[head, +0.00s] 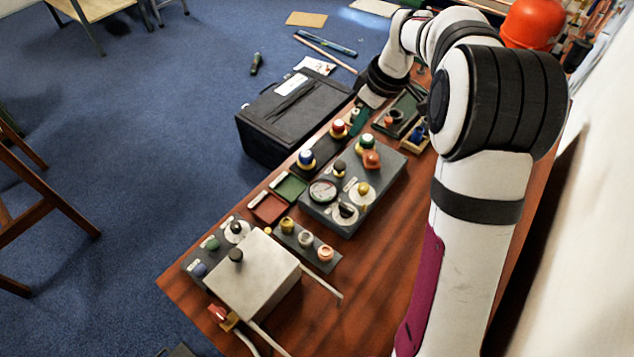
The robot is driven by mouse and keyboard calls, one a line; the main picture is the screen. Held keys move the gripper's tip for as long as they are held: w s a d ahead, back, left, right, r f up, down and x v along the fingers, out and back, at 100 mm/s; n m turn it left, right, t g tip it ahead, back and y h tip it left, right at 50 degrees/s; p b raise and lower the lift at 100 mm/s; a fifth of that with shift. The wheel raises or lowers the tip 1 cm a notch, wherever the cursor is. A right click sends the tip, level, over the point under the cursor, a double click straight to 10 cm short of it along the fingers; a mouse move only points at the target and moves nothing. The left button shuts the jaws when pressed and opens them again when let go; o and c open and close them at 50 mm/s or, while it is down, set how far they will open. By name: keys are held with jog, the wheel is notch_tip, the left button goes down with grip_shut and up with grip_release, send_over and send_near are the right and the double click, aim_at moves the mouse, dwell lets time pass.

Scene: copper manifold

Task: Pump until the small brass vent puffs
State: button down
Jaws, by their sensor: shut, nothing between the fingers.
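My gripper (357,122) points down at the back of the bench, beside a red-topped knob (338,127); its narrow greenish tip looks shut and empty. I cannot tell whether it touches the knob. A grey panel (322,212) carries a round dial gauge (323,190), a yellow-topped knob (362,188) and a copper-coloured fitting (371,159). A small dark strip holds a brass-coloured fitting (287,225), a pale ring and a copper fitting (325,253). I cannot tell which piece is the vent or the pump. No puff shows.
A pale metal box (255,280) with a black knob stands at the front of the wooden bench (375,290). A blue-topped knob (306,157) and red and green trays (268,207) line the left edge. A black case (290,112) sits beyond that edge.

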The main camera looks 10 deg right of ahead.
aim_at(341, 166)
jog(key=x, duration=1.1)
jog(key=shift+s+d+f, duration=0.1)
jog(key=shift+s+f, duration=0.05)
jog(key=shift+s, duration=0.1)
jog(key=shift+f, duration=0.5)
jog(key=shift+f, duration=1)
jog(key=shift+s+f, duration=0.15)
jog(key=w+a+v, duration=0.1)
jog(key=v, duration=1.3)
jog(key=shift+w+r, duration=0.15)
jog(key=shift+r, duration=0.2)
